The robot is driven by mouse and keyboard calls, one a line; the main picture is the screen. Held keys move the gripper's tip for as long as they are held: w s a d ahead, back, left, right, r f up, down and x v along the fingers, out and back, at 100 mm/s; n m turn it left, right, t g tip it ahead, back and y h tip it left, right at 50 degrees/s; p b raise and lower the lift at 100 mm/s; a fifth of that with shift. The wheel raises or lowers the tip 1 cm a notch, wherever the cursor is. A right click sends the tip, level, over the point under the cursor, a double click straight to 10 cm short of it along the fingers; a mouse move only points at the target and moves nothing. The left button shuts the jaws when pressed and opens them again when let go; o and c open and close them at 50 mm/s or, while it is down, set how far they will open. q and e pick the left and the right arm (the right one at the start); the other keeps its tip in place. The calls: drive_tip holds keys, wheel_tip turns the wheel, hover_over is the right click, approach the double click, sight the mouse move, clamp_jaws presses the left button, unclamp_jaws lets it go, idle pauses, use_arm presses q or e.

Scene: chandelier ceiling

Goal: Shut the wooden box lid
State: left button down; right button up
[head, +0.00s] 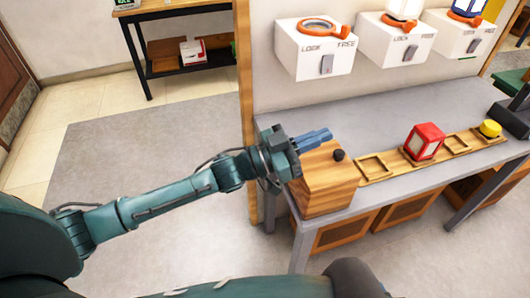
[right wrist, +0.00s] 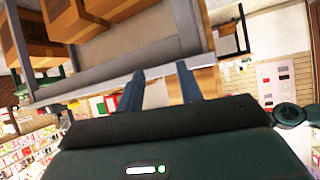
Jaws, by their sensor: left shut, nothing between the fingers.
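The wooden box (head: 325,190) stands on the left end of the grey workbench in the head view. Its lid (head: 322,161) has a dark round knob (head: 339,155) and looks flat or nearly flat on top. I cannot tell whether a gap remains at its rear edge, which my left gripper partly hides. My left gripper (head: 325,135) is shut and empty, with its blue fingers over the lid's back left part; contact is unclear. My right gripper (right wrist: 162,82) shows in the right wrist view with its fingers apart and nothing between them.
A wooden strip (head: 376,180) with square recesses runs right from the box, bearing a red-framed cube (head: 424,141) and a yellow piece (head: 490,128). White dispensers (head: 315,57) hang on the wall behind. Wooden crates (head: 345,232) sit under the grey bench (head: 390,110).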

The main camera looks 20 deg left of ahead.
sight(332, 161)
use_arm(q)
drive_tip(key=shift+w+d+f+p, duration=0.2)
drive_tip(key=shift+w+d+p, duration=0.15)
drive_tip(key=shift+d, duration=0.15)
drive_tip(key=shift+w+d+f+p, duration=0.15)
drive_tip(key=shift+w+d+p, duration=0.15)
drive_tip(key=shift+d, duration=0.2)
drive_tip(key=shift+w+d+f+g+y, duration=0.1)
drive_tip(key=shift+w+d+g+y, duration=0.1)
drive_tip(key=shift+g+y, duration=0.15)
drive_tip(key=shift+w+d+f+y, duration=0.15)
drive_tip(key=shift+d+f+y, duration=0.05)
drive_tip(key=shift+y, duration=0.05)
drive_tip(key=shift+w+d+f+p, duration=0.1)
drive_tip(key=shift+d+f+p, duration=0.1)
drive_tip(key=shift+f+p, duration=0.2)
drive_tip(key=shift+w+d+f, duration=0.3)
drive_tip(key=shift+d+f, duration=0.15)
drive_tip(key=shift+f, duration=0.15)
use_arm(e)
drive_tip(key=shift+s+d+r, duration=0.1)
drive_tip(key=shift+s+d, duration=0.05)
drive_tip(key=shift+d, duration=0.25)
use_arm(q)
drive_tip(key=shift+f, duration=0.1)
use_arm(e)
drive_tip(key=shift+r, duration=0.1)
drive_tip(key=shift+r, duration=0.1)
